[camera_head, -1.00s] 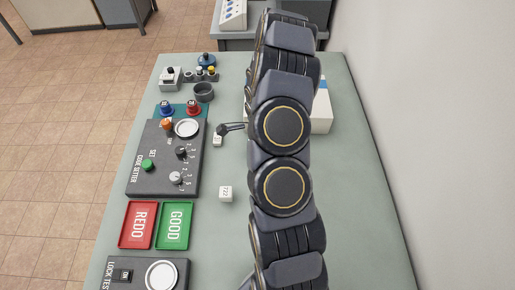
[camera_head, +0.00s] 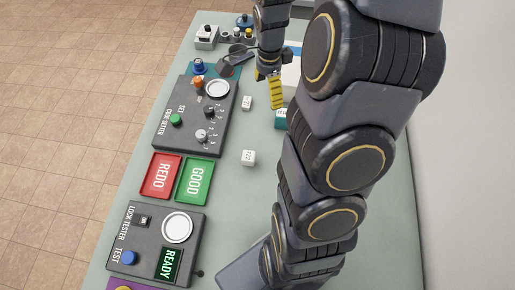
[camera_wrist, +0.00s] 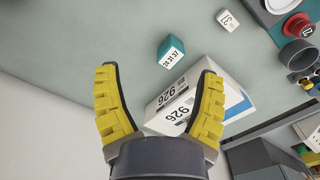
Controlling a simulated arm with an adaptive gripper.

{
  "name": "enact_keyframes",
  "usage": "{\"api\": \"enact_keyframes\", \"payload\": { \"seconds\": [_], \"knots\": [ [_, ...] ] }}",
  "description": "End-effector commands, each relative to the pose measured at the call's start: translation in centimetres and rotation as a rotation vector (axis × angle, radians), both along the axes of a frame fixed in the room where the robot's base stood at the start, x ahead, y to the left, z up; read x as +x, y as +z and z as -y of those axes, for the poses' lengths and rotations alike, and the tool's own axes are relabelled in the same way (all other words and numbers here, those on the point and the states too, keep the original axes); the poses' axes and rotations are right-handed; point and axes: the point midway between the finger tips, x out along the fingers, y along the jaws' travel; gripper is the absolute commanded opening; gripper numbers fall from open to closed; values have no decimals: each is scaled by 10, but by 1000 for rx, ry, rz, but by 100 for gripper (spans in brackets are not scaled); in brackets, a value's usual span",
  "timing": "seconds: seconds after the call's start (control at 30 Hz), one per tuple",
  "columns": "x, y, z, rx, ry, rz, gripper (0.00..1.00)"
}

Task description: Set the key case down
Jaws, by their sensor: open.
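My gripper (camera_head: 270,88) is open, with yellow fingers, at the far part of the table in the head view. In the wrist view, nothing is held between its spread fingers (camera_wrist: 157,68). A small teal block with a white number label (camera_wrist: 171,50) lies on the table beyond the fingertips; it also shows beside my arm in the head view (camera_head: 281,119). Two white numbered cubes, a near one (camera_head: 248,158) and a far one (camera_head: 246,103), lie apart on the table. No thing is marked as a key case; I cannot tell which one it is.
A white box marked 926 (camera_wrist: 193,113) lies close by the right finger in the wrist view. The code setter panel (camera_head: 190,120), red REDO tray (camera_head: 160,177), green GOOD tray (camera_head: 196,181) and lock tester (camera_head: 155,240) line the left side. Table between cubes and trays is clear.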

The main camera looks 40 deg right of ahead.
Motion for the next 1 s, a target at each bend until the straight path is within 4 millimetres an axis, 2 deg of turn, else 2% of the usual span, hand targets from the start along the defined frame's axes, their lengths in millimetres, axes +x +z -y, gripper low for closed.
{"api": "enact_keyframes", "payload": {
  "seconds": [0.03,0.2,0.3,0.4,0.5,0.63,0.77,1.0],
  "knots": [
    [-4,21,-24,-3,167,5,69],
    [-50,70,-95,26,751,-33,69],
    [-85,89,-128,54,1077,-54,69],
    [-122,102,-150,84,1363,-71,69],
    [-150,108,-165,114,1586,-75,69],
    [-175,111,-174,148,1760,-78,69],
    [-182,112,-176,159,1822,-77,69],
    [-182,112,-176,161,1824,-77,69]
  ]
}}
